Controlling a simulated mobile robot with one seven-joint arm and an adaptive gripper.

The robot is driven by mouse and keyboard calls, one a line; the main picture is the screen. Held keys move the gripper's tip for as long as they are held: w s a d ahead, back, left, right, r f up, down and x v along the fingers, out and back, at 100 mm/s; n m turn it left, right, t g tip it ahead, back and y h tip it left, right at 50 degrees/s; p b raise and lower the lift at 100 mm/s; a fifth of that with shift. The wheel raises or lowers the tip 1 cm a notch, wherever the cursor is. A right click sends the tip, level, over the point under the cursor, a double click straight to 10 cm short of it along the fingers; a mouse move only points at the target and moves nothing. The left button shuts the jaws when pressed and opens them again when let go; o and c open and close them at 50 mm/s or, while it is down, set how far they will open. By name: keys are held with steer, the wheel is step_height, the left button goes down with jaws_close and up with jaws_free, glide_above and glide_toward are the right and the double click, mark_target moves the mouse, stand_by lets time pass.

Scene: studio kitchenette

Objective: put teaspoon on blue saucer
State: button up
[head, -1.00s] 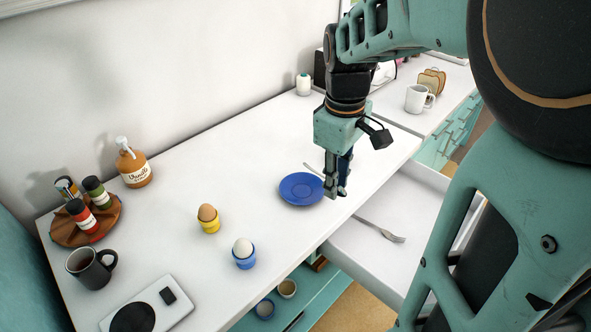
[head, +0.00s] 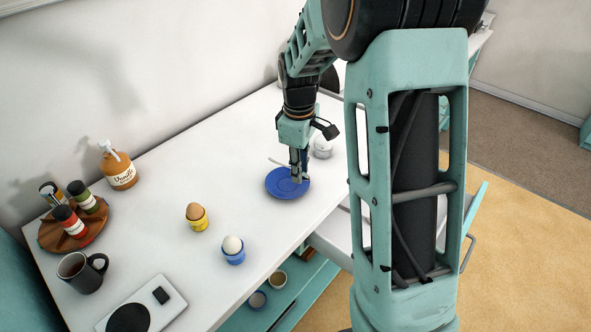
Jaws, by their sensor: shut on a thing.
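The blue saucer (head: 276,190) lies flat on the white counter, right of the egg cups. My gripper (head: 299,179) points down over the saucer's right part, with its fingertips very low. It is shut on the teaspoon (head: 275,161), whose thin pale end sticks out to the left of the fingers, over the saucer's far edge. The rest of the teaspoon is hidden by the fingers. I cannot tell whether it touches the saucer.
A white egg in a blue cup (head: 233,256) and a brown egg in a yellow cup (head: 196,222) stand left of the saucer. A white container (head: 322,149) stands close behind my gripper. My arm hides most of the open drawer (head: 334,232).

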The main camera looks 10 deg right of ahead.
steer(key=shift+w+f, duration=0.75)
steer(key=shift+f, duration=0.1)
steer(key=shift+w+f, duration=0.15)
steer(key=shift+f, duration=0.35)
step_height(320, 180, down, 3)
steer(key=shift+r, duration=0.15)
steer(key=shift+f, duration=0.5)
steer(key=shift+f+b, duration=0.1)
steer(key=shift+b, duration=0.2)
steer(key=o, duration=0.9)
steer(key=r, duration=1.3)
steer(key=shift+s+a+r, duration=0.1)
steer(key=shift+s+r, duration=0.05)
steer(key=shift+s, duration=0.05)
